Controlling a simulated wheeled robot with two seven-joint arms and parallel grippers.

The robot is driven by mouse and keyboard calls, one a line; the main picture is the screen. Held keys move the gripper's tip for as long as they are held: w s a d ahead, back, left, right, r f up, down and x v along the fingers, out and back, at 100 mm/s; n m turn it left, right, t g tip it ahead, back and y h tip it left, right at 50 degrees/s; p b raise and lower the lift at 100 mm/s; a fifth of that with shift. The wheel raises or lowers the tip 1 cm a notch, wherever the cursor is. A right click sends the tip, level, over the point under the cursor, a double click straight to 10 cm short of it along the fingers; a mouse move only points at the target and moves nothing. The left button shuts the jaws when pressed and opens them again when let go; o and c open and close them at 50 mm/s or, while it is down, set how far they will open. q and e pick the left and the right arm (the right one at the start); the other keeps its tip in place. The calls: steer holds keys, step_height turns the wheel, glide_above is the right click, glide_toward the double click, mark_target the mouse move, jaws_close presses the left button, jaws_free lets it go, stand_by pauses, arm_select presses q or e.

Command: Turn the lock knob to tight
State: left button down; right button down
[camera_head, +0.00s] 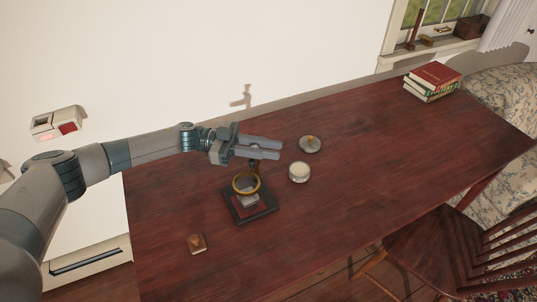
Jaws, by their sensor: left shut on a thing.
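A small stand with a dark square base (264,208) and a brass ring (236,187) is on the red-brown table, left of its middle. A pale block sits on the base under the ring. My left gripper (279,149) reaches in from the left, just above and behind the ring. Its two fingers point right and are shut on a small dark part at the top of the stand's post (254,168). The lock knob is mostly hidden by the fingers, so its turn cannot be read. My right gripper is out of view.
A round white-topped tin (299,172) and a grey dish with a yellowish knob (310,144) stand right of the stand. A small brown block (197,244) lies in front at left. Books (433,82) are stacked at the far right.

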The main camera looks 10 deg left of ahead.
arm_select(q)
steer(key=shift+s+m+g+b, duration=0.25)
steer(key=shift+m+g+b, duration=0.65)
steer(key=shift+g, duration=0.3)
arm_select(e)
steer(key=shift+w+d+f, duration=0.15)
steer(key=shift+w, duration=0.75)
arm_select(q)
steer(key=c, duration=1.5)
jaws_free()
steer(key=shift+c, duration=0.2)
